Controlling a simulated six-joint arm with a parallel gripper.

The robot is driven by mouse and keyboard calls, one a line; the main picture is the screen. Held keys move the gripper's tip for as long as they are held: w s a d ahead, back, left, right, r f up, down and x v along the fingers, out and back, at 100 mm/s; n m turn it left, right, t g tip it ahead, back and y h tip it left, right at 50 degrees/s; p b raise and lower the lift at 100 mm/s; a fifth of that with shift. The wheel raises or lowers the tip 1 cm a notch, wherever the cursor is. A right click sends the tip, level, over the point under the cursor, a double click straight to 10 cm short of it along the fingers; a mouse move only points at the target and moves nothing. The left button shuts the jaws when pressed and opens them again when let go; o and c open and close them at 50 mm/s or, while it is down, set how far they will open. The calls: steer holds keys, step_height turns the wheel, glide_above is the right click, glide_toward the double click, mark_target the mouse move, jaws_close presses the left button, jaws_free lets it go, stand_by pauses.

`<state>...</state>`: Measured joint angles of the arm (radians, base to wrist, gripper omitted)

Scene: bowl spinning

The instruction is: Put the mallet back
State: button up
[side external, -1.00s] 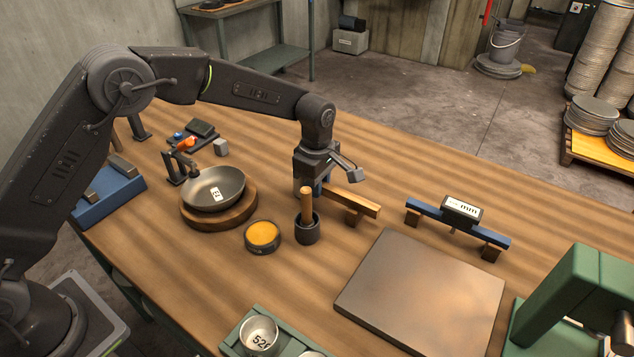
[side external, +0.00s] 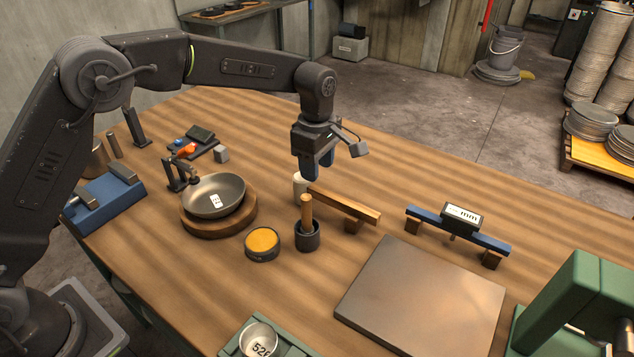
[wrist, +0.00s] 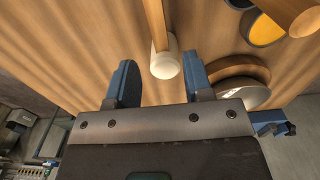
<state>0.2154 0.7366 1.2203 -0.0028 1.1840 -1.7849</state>
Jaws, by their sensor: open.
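The mallet has a wooden handle (side external: 345,204) and a white head (side external: 300,185). My gripper (side external: 315,176) is open and empty, just above the head. In the wrist view my gripper (wrist: 162,88) has its two blue fingers spread apart, with the white head (wrist: 165,64) visible between and beyond them. The metal bowl (side external: 214,195) sits on a round wooden base (side external: 218,226) to the left, its white label facing up.
A black cup holding a wooden-handled tool (side external: 307,236) stands close in front of the mallet. A round tin of orange material (side external: 262,242) is left of it. A blue gauge bar (side external: 458,227) and a flat metal plate (side external: 420,294) are to the right.

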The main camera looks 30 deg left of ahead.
step_height(320, 180, up, 5)
stand_by(0.3)
steer(key=s+a+r+m+t, duration=0.1)
steer(key=s+a+r+m, duration=0.3)
steer(key=s, duration=0.3)
steer(key=s+a+r+m+t, duration=0.2)
steer(key=s+a+r+m, duration=0.15)
steer(key=s+r, duration=0.3)
steer(key=s+a+f+m+t, duration=0.1)
steer(key=s+a+m, duration=0.1)
steer(key=s+m, duration=0.3)
steer(key=s+a+f+m+t, duration=0.1)
steer(key=s+m, duration=0.4)
steer(key=s, duration=0.8)
steer(key=shift+a+f+t, duration=0.3)
steer(key=shift+a+f, duration=0.25)
steer(key=shift+f, duration=0.2)
